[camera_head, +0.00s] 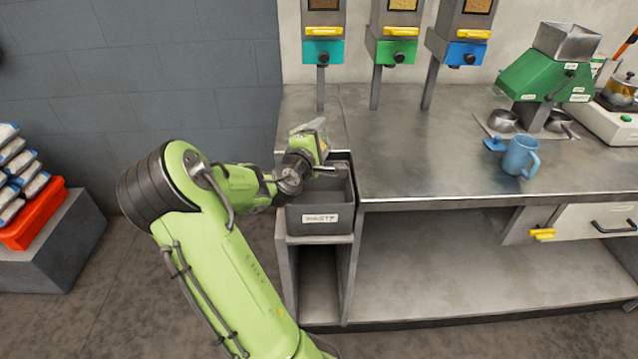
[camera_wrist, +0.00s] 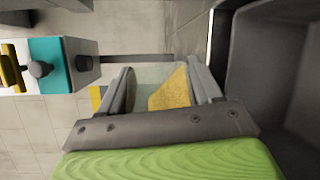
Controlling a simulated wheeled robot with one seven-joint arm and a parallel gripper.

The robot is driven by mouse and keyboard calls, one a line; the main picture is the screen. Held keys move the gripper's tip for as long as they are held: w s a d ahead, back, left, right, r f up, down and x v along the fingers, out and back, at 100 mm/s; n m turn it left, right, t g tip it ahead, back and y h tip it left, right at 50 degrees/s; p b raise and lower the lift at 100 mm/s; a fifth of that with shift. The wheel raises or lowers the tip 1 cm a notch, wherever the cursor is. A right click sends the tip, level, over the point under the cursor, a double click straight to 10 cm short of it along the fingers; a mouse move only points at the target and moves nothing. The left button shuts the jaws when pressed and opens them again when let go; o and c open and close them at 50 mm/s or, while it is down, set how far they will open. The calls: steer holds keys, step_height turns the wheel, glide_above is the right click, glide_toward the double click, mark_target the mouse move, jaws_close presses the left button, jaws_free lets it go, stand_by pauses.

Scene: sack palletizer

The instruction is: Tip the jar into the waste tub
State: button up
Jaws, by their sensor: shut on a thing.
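My gripper (camera_head: 318,143) is at the back of the dark grey waste tub (camera_head: 319,219), a little above its rim. It is shut on a clear jar (camera_head: 312,126), whose shape is partly hidden by the gripper in the head view. In the wrist view the jar (camera_wrist: 148,74) sits between the two fingers of my gripper (camera_wrist: 160,88). Yellow grains (camera_wrist: 172,92) lie in it, gathered toward the right finger with a slanted surface. The jar looks tipped over. The tub wall (camera_wrist: 262,60) fills the right side of the wrist view. I cannot see grains falling.
A steel counter (camera_head: 430,150) adjoins the tub on the right. Dispensers with teal (camera_head: 323,52), green (camera_head: 397,52) and blue (camera_head: 465,54) fronts hang behind it. A blue mug (camera_head: 520,157) and a green machine (camera_head: 545,75) stand farther right. The counter's left middle is clear.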

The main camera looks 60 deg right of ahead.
steer(key=shift+s+a+f+m, duration=0.1)
steer(key=shift+s+f+m, duration=0.1)
steer(key=shift+s+m, duration=0.1)
steer(key=shift+s+r+m+h, duration=0.15)
steer(key=shift+m+h, duration=0.35)
steer(key=shift+m, duration=0.3)
stand_by(0.5)
steer(key=shift+s+a+f+m+h, duration=0.1)
steer(key=shift+s+f+m+h, duration=0.15)
steer(key=shift+f+m, duration=0.45)
stand_by(0.4)
steer(key=shift+s+a+r+m+h, duration=0.1)
steer(key=shift+s+r+m+h, duration=0.1)
steer(key=shift+r+m, duration=0.4)
steer(key=shift+s+r+m+h, duration=0.1)
steer(key=shift+r+m+h, duration=0.15)
steer(key=shift+r+m, duration=0.35)
steer(key=shift+s+a+r+m+h, duration=0.1)
steer(key=shift+r+m+h, duration=0.1)
steer(key=shift+r+m, duration=0.35)
stand_by(0.5)
steer(key=shift+f, duration=0.1)
stand_by(0.7)
